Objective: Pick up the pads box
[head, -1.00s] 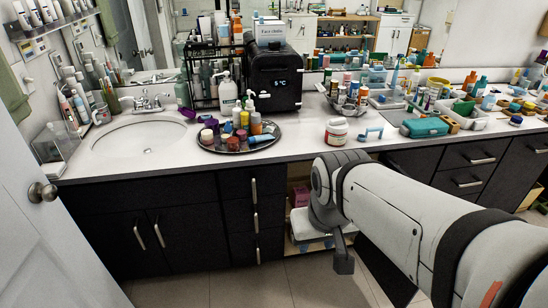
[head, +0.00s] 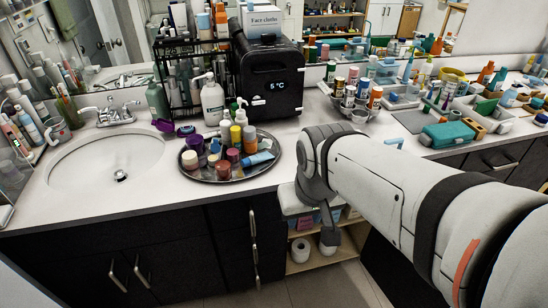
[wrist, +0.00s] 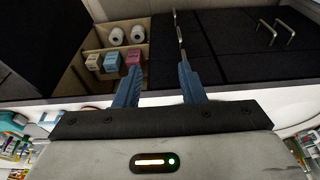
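Three small boxes stand side by side on a shelf in an open cabinet bay under the counter. In the wrist view, which shows the scene upside down, they are a pink box (wrist: 133,57), a blue box (wrist: 111,62) and a whitish box (wrist: 92,61). Their labels are too small to read there, so I cannot tell surely which is the pads box. In the head view the pink box (head: 303,223) is partly hidden by my arm. My gripper (wrist: 158,88) is open and empty, its two blue fingers apart, outside the bay near the counter edge.
Toilet rolls (head: 300,250) stand on the shelf below the boxes. Dark drawers and doors with metal handles (head: 253,225) flank the bay. Above, the counter holds a round tray (head: 222,172) of bottles, a black mini fridge (head: 268,85) and a sink (head: 105,165).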

